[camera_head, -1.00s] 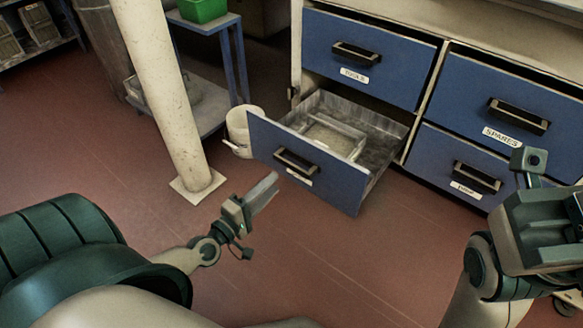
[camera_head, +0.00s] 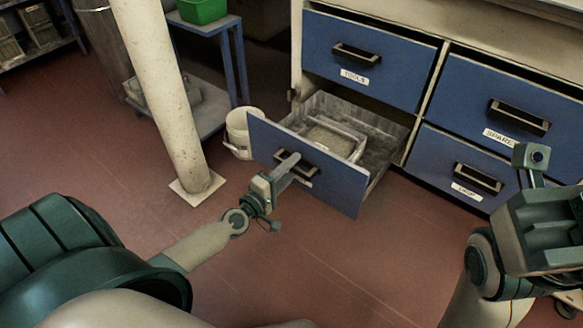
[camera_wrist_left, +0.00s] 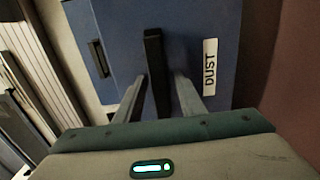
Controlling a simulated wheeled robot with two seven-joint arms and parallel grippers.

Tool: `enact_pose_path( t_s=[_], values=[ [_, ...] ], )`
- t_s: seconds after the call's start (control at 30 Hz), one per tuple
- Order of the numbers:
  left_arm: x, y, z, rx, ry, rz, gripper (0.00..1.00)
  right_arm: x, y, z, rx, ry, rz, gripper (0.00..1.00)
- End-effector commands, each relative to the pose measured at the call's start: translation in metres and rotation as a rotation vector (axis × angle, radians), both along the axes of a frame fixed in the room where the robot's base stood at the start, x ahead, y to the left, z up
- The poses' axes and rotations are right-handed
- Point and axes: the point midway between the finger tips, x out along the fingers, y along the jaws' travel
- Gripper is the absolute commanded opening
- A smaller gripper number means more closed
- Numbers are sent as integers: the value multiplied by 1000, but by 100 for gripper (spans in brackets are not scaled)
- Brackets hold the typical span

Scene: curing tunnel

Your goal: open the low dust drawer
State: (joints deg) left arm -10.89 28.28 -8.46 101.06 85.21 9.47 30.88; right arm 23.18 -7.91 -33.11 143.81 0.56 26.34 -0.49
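The low dust drawer (camera_head: 335,186) stands pulled out from the cabinet, its blue front facing me and a tray inside it. Its label reads DUST in the left wrist view (camera_wrist_left: 210,68). My left gripper (camera_head: 288,163) is at the drawer's dark handle (camera_head: 305,172) and partly covers it. In the left wrist view the handle (camera_wrist_left: 153,65) stands between the two open fingers, with a gap showing on the right side. My right gripper (camera_head: 545,232) is at the right edge, away from the drawer; its fingers cannot be made out clearly.
The tools drawer (camera_head: 385,67), the spares drawer (camera_head: 470,100) and a lower right drawer (camera_head: 440,165) look shut. A white bucket (camera_head: 238,128) stands just left of the open drawer. A pale post (camera_head: 160,90) rises left of it. The red floor in front is clear.

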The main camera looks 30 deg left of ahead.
Motion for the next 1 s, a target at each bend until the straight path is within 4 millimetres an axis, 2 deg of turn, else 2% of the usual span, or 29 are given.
enact_pose_path(
  t_s=[0.07,0.1,0.23,0.47,0.8,1.0],
  values=[
    [0,0,0,0,0,0,36,1,0,-1,-1,4,-1,31],
    [0,0,0,0,0,0,31,1,0,-1,-1,5,-1,31],
    [0,0,0,0,0,0,0,1,0,-2,0,8,-1,31],
    [-3,0,-1,1,1,0,0,1,0,-2,-1,5,0,31],
    [-42,4,-2,1,3,0,0,-4,0,1,4,-16,8,31],
    [-46,4,0,1,0,1,0,-4,0,2,6,-17,11,31]
  ],
)
